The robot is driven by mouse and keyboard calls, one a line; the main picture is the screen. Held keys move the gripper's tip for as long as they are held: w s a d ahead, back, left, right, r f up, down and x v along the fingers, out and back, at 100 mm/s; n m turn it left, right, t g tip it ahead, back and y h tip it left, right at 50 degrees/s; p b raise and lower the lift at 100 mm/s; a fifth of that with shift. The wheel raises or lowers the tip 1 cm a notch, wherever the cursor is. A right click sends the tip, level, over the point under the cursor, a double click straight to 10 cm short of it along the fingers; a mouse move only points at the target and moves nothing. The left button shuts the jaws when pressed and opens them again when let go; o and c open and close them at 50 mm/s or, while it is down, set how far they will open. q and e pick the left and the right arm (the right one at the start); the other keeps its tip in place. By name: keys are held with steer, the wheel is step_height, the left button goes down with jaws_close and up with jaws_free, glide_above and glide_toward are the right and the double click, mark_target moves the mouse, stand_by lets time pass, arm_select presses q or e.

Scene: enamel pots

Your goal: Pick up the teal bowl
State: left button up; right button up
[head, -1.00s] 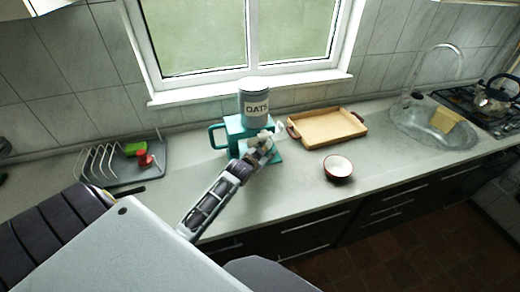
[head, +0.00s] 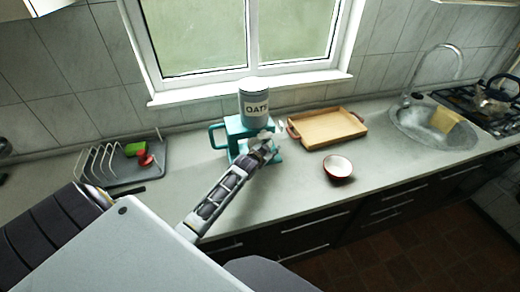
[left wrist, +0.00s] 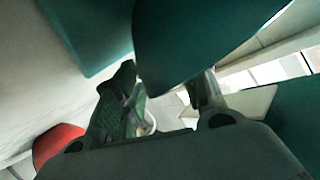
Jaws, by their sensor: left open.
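A teal piece (head: 236,126) with a side handle and a flat base stands on the counter below the window, and a grey OATS canister (head: 256,106) sits on top of it. My left gripper (head: 273,134) is at its front right side and hides part of it. In the left wrist view, a rounded dark teal surface (left wrist: 200,40), possibly the teal bowl, fills the space in front of my open left gripper (left wrist: 165,98). I cannot tell whether the fingers touch it. The bowl's full outline is hidden in the head view. My right gripper is out of view.
A wooden tray (head: 328,127) lies just right of the gripper. A red bowl with a white inside (head: 338,168) stands near the front edge. A grey dish rack (head: 122,168) with green and red items is at left; the sink (head: 432,128) is at right.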

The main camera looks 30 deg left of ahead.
arm_select(q)
steer(key=shift+w+f, duration=0.1)
steer(key=shift+w, duration=0.25)
stand_by(0.3)
jaws_close()
